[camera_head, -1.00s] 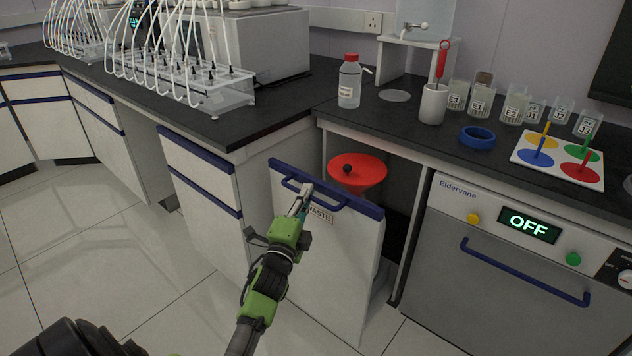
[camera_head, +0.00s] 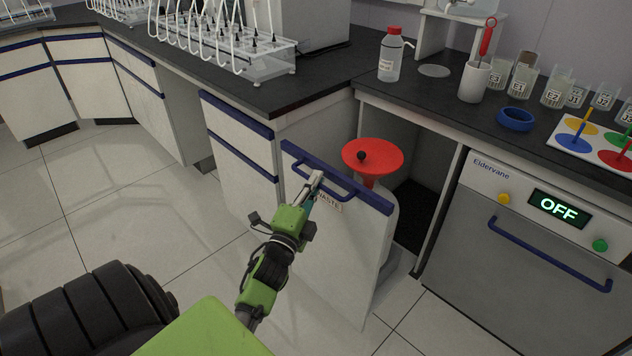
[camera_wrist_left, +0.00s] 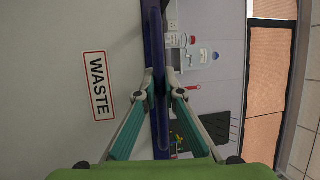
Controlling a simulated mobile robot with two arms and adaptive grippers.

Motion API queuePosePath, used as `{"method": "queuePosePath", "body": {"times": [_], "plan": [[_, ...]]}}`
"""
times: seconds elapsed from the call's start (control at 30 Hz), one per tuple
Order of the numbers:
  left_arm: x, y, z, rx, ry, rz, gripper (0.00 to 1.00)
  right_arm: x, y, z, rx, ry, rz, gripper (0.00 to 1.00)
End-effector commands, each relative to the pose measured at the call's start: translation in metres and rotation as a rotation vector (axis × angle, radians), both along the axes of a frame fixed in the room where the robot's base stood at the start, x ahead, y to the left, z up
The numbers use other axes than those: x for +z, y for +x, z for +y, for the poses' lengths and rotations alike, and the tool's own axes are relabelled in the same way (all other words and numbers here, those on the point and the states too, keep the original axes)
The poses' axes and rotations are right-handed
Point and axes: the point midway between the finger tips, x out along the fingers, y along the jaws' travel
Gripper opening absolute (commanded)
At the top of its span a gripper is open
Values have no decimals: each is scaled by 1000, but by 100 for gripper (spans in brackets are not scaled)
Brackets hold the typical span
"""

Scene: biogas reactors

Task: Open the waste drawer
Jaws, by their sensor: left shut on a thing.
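The waste drawer (camera_head: 330,250) has a white front with a blue top edge and a "WASTE" label, which also shows in the left wrist view (camera_wrist_left: 98,86). It stands pulled out from under the counter. A red funnel (camera_head: 386,154) with a black knob shows behind its front. My left gripper (camera_head: 315,180) is at the drawer's blue bar handle (camera_head: 345,194). In the left wrist view its fingers (camera_wrist_left: 160,85) are closed on the blue handle from both sides. The drawer's inside is mostly hidden by its front. My right gripper is not in view.
The grey Eldervane appliance (camera_head: 540,240) reads "OFF" and stands right of the drawer opening. The dark counter (camera_head: 400,88) above holds a red-capped bottle (camera_head: 391,55), a blue ring (camera_head: 515,119) and several beakers. Tiled floor (camera_head: 130,200) is free on the left.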

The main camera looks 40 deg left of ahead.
Motion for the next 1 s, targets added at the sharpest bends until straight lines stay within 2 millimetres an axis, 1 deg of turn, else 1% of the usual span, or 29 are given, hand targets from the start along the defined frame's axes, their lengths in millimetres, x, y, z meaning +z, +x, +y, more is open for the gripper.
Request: {"method": "queuePosePath", "body": {"times": [0.03, 0.07, 0.1, 0.4, 0.5, 0.57, 0.67, 0.8, 1.0], "plan": [[-1, 0, 0, 0, -1, 3, 16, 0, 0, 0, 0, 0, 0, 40], [-1, 0, 0, 0, -1, 2, 24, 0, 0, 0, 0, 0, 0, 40], [-1, 0, 0, 0, -1, 2, 26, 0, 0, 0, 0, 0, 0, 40], [0, 0, 0, 0, 0, 1, 26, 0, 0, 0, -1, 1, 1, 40], [-2, -5, -2, 0, 0, 1, 26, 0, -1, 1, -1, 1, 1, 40], [-3, -12, -4, 0, -1, 2, 26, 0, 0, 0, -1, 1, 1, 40], [-8, -29, -10, 0, -3, 4, 26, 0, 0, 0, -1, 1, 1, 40], [-14, -59, -20, 1, -3, 5, 26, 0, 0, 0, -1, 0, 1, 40], [-20, -94, -31, 2, -2, 5, 26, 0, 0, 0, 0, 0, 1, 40]]}}
